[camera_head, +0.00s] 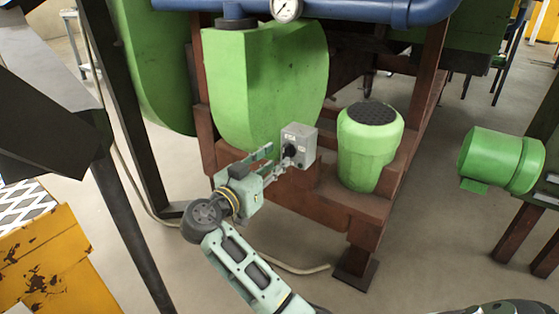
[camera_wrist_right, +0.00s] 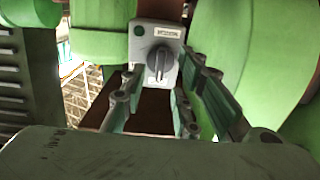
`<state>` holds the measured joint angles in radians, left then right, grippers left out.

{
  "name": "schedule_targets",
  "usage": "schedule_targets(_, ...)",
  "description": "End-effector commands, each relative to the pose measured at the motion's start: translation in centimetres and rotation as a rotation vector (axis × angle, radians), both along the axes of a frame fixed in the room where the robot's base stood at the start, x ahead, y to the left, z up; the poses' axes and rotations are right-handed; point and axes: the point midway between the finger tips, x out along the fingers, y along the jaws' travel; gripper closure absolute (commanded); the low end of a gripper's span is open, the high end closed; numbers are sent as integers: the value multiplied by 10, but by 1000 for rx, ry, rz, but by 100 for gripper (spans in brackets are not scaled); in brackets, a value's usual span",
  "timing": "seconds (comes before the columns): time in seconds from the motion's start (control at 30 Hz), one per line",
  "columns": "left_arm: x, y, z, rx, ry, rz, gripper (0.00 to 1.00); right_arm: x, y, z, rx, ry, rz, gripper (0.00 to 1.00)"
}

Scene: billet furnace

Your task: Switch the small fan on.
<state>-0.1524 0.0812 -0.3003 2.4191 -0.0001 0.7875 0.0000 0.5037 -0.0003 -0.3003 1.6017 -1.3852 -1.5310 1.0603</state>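A small grey switch box (camera_head: 307,151) with a black rotary knob (camera_head: 289,151) is mounted in front of a large green rounded housing (camera_head: 255,80). My right gripper (camera_head: 278,160) is open with its fingers pointing at the knob. In the right wrist view the box (camera_wrist_right: 142,68) faces me, with a white label, a small round green spot and the knob (camera_wrist_right: 160,62) pointing about upright. My right gripper's fingers (camera_wrist_right: 160,105) are spread either side of the knob's line; contact cannot be told. My left gripper is not in view. No label readable here says which unit is the small fan.
A green motor with a dark grille top (camera_head: 369,147) stands right of the box on a rusty red frame (camera_head: 352,205). Another green motor (camera_head: 500,160) is at the right. A blue pipe (camera_head: 372,12) with a gauge (camera_head: 286,9) runs above. A dark post (camera_head: 130,200) stands left.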

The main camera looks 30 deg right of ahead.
Motion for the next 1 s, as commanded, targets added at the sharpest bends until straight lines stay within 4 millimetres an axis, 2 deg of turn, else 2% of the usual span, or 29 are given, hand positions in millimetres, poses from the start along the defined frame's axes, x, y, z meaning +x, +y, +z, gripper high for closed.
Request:
schedule_targets(0.1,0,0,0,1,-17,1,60,6,-16,-1,-2,-1,-2,72)
schedule_targets(0.2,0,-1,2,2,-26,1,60,10,-24,-1,0,0,1,72)
schedule_targets(0.57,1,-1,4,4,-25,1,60,12,-29,0,1,1,2,73)
schedule_targets(0.87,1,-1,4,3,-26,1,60,12,-29,0,1,1,2,99)
schedule_targets(1.0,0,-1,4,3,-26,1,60,12,-29,0,1,1,2,100)
